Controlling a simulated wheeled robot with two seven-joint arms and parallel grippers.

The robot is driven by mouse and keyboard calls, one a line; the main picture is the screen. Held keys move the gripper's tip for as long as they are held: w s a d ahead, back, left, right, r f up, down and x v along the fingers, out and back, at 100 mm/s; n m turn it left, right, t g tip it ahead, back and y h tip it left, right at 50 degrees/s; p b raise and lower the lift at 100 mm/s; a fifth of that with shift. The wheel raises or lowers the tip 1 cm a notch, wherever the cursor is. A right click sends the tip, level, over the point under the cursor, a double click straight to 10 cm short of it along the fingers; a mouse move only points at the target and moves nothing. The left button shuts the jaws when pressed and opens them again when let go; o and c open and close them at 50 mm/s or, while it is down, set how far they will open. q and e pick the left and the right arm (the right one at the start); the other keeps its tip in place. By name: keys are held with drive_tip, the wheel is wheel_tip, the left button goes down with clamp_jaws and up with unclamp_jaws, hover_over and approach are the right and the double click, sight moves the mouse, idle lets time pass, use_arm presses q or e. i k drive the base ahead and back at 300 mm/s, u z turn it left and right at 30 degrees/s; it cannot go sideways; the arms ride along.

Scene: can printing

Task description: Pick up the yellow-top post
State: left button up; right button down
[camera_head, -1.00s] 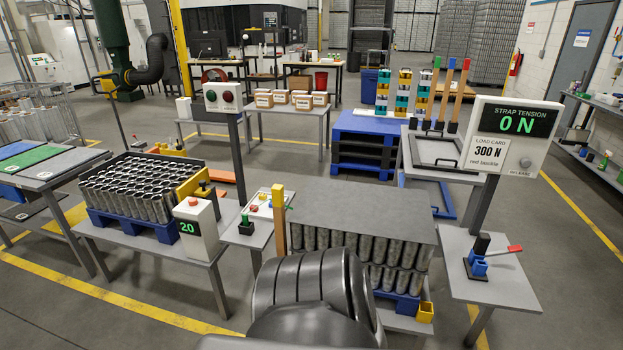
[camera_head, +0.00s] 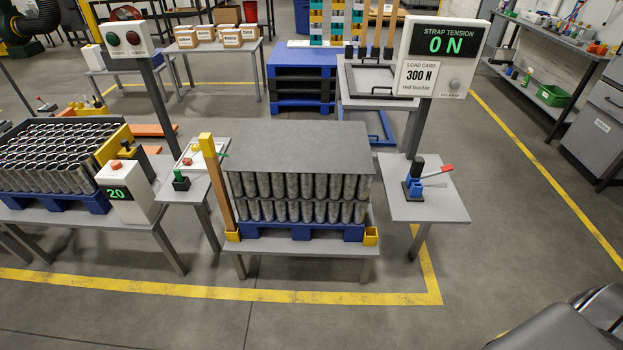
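A wooden post with a yellow top (camera_head: 217,185) stands upright at the front left corner of the can pallet. Its foot is at a yellow corner socket (camera_head: 233,236). A second yellow socket (camera_head: 370,237) at the front right corner has no post in it. The stack of cans (camera_head: 302,198) sits on a blue pallet (camera_head: 300,231) under a grey top sheet (camera_head: 300,146). Part of a dark arm of mine shows at the bottom right, well apart from the post. Neither of my grippers is in view.
The strap tension display (camera_head: 443,55) reads 0 N. A counter box (camera_head: 127,190) showing 20 stands left. The floor in front is clear.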

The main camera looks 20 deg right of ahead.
sight(205, 141)
drive_tip(key=z, duration=0.8)
drive_tip(key=i, duration=1)
